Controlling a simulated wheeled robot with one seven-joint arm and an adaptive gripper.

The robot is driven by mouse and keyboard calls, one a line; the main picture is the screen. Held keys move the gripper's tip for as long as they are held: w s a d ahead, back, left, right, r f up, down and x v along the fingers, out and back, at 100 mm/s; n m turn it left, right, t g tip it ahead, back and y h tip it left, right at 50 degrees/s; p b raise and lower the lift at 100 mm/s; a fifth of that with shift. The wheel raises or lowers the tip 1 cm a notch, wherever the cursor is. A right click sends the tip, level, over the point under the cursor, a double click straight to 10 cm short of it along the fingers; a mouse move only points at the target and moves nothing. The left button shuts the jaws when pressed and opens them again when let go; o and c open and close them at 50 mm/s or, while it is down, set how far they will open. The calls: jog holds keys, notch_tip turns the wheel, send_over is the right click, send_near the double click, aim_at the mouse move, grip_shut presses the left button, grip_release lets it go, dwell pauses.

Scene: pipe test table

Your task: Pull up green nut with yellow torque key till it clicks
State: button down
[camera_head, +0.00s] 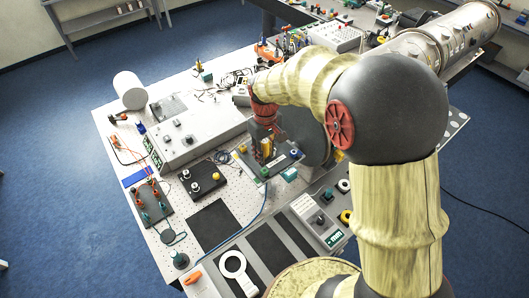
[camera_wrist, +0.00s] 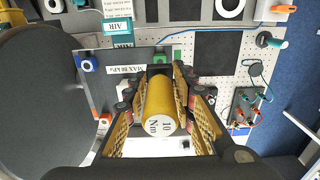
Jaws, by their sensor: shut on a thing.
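The yellow torque key (camera_wrist: 160,103) is a yellow cylinder with a white end marked "10 Nm". My gripper (camera_wrist: 165,80) is shut on it, with a finger along each side. In the head view the yellow key (camera_head: 266,147) stands roughly upright below my gripper (camera_head: 264,127), over a grey panel. A green nut (camera_head: 264,172) sits at the panel's near edge in the head view. In the wrist view a green part (camera_wrist: 159,58) shows just beyond the key. I cannot tell whether the key touches the nut.
The grey panel (camera_wrist: 128,57) also bears a blue fitting (camera_wrist: 88,65) and an orange one (camera_wrist: 105,119). A large dark disc (camera_wrist: 40,100) stands close beside my gripper. A black box with knobs (camera_head: 203,180) and a grey instrument (camera_head: 190,137) stand to the left.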

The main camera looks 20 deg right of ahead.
jog(key=b, duration=0.3)
send_over(265, 171)
jog(key=shift+f, duration=2.45)
jog(key=shift+f+b, duration=0.8)
jog(key=shift+f, duration=0.4)
jog(key=shift+m, duration=0.4)
jog(key=shift+m, duration=0.4)
jog(key=shift+n, duration=0.5)
